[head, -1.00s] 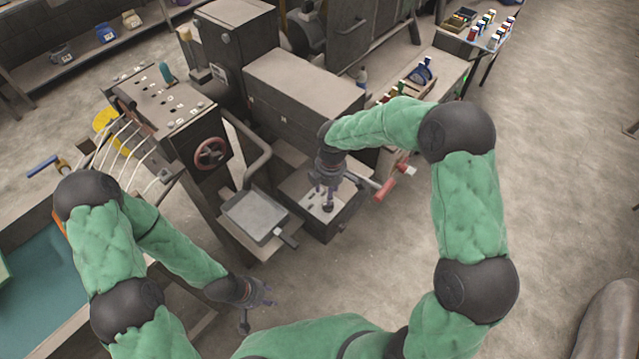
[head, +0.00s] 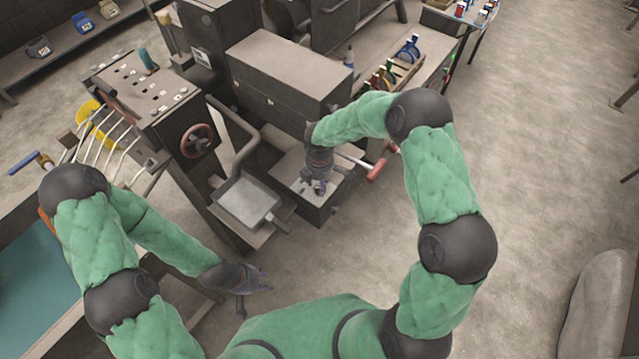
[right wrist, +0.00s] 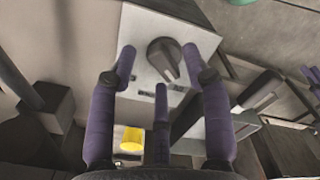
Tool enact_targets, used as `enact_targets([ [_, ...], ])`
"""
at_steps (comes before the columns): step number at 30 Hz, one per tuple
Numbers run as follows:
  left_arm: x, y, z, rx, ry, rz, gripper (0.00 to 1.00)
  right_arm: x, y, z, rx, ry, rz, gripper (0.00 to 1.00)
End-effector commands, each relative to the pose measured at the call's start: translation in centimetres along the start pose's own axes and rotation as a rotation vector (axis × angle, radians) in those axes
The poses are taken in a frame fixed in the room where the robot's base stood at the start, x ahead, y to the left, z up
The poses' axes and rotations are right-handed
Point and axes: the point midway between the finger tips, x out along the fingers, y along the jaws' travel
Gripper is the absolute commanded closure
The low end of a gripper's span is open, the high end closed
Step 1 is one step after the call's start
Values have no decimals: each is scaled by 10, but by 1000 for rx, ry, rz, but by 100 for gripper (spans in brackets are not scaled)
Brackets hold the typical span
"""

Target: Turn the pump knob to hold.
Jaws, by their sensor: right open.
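The pump knob (right wrist: 164,58) is a dark round knob with a raised grip, on a light grey panel (right wrist: 150,25) in the right wrist view. My right gripper (right wrist: 158,68) is open, with its purple fingers spread on both sides of the knob and a third finger below it. I cannot tell whether any finger touches the knob. In the head view my right gripper (head: 318,188) points down over the low grey box, and the knob is hidden or too small to make out. My left gripper (head: 254,290) is at the lower middle with its fingers spread and empty.
A red-handled lever (head: 377,168) sticks out right of the right gripper. A grey square tray (head: 245,203) stands to its left, below a machine with a red handwheel (head: 197,140). A large grey box (head: 285,65) rises behind. Open floor lies to the right.

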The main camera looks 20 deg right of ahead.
Motion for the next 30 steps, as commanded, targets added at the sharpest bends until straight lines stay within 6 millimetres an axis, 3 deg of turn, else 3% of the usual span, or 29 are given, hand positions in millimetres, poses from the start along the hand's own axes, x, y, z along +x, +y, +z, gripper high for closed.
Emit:
enact_targets([
  [9, 0, 0, 0, 0, 0, 0, 60, 2, 0, 0, 1, 0, 1, 51],
  [14, 0, 0, 0, 0, 0, 0, 60, 2, 0, 0, 1, 0, 0, 96],
  [15, 0, 0, 0, 0, 0, 0, 60, 2, 0, 0, 1, 0, 1, 100],
  [30, 6, -2, 0, 0, 0, 0, 60, 2, 1, 1, 104, 0, 2, 100],
])
